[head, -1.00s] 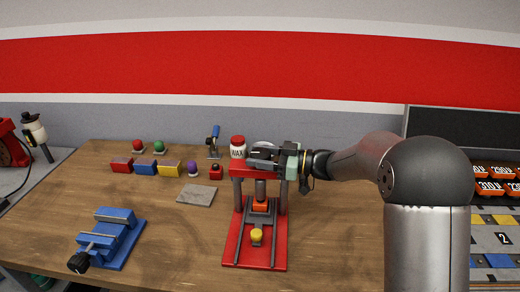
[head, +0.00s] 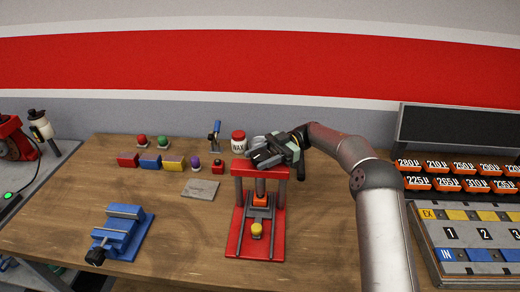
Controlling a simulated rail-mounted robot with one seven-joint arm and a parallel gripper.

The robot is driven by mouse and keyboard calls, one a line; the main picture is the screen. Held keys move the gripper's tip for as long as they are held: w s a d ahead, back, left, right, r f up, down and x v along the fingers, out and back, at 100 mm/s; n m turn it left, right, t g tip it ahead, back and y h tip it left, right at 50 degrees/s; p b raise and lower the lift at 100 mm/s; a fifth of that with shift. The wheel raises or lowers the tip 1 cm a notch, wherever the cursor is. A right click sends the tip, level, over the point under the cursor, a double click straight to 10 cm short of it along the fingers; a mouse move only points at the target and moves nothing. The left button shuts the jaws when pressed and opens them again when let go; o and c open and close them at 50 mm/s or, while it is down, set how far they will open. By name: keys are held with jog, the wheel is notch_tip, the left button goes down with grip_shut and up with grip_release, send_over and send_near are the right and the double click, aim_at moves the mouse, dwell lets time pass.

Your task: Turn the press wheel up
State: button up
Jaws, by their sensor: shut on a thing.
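The red press (head: 236,237) stands on the wooden table near the middle of the head view. It has a red base, grey posts and a red top beam. A yellow-topped piece (head: 256,230) sits on its base, and an orange block (head: 260,199) shows under the ram. My gripper (head: 262,157) is at the top of the press, reaching in from the right, and is shut on the press wheel. The wheel is mostly hidden behind the gripper, so its angle cannot be told.
A white WAX jar (head: 239,142) with a red lid stands just behind the press. A blue vise (head: 122,232) is at the front left, and a grey plate (head: 200,189) lies left of the press. Coloured blocks (head: 149,161) line the back. A numbered panel (head: 470,237) is at the right.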

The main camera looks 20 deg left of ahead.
aim_at(260, 155)
jog(key=shift+r+n+g+h+p, duration=0.15)
jog(key=shift+n+g+h+p, duration=0.45)
jog(key=shift+p, duration=0.35)
jog(key=shift+n+h+p, duration=0.3)
jog(key=shift+h+p, duration=0.05)
jog(key=shift+h, duration=0.15)
jog(key=o, duration=1)
jog(key=shift+s, duration=0.1)
jog(key=shift+r, duration=0.15)
notch_tip(260, 155, up, 3)
jog(key=shift+f+b, duration=0.15)
jog(key=shift+b, duration=0.35)
jog(key=s+d+r+b, duration=0.2)
jog(key=s+r, duration=0.1)
jog(key=s, duration=0.1)
jog(key=s+d+r+b, duration=0.2)
jog(key=s+d+r, duration=0.1)
jog(key=s, duration=0.1)
jog(key=s+d+r+b, duration=0.1)
jog(key=s+d+r, duration=0.1)
jog(key=s+r, duration=0.1)
jog(key=shift+s+d+r+b, duration=0.2)
jog(key=shift+s+r+b, duration=0.15)
jog(key=shift+s+b, duration=0.1)
